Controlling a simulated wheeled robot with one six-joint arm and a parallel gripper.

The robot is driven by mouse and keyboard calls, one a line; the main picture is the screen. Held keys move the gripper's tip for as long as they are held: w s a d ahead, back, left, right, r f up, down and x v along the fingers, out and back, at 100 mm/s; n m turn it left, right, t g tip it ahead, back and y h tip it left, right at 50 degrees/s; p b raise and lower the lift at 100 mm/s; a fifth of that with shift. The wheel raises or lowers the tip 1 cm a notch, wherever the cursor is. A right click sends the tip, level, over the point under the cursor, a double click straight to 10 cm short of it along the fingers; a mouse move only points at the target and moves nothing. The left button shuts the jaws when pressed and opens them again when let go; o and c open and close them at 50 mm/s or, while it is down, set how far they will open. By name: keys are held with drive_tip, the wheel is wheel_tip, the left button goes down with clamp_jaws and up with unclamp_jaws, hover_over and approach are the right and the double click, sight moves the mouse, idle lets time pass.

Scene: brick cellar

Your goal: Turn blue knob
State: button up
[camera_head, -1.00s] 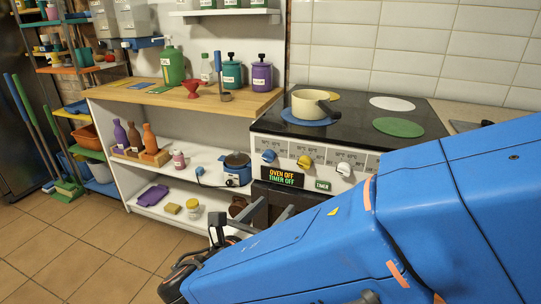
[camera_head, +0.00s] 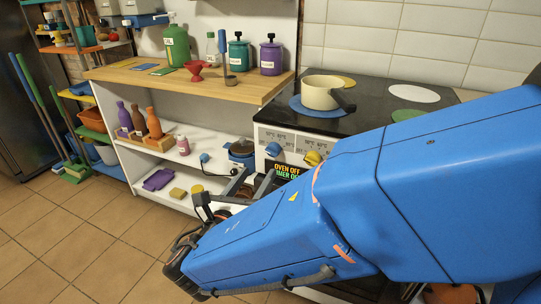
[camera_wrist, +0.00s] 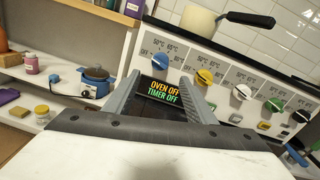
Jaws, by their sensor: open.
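The blue knob (camera_head: 273,149) is at the left end of the stove's front panel, next to a yellow knob (camera_head: 312,158). In the head view my gripper (camera_head: 250,183) is below the knob.
A cream pan (camera_head: 321,92) stands on the stove top with its dark handle over the front. A blue pot (camera_head: 241,151) is on the white shelf left of the stove. The wooden counter (camera_head: 170,80) carries bottles and canisters. The tiled floor (camera_head: 90,235) at left is clear.

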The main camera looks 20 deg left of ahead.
sight(271, 154)
drive_tip(key=w, duration=1)
drive_tip(key=shift+w+d, duration=0.2)
drive_tip(key=shift+w, duration=0.1)
drive_tip(key=c, duration=1)
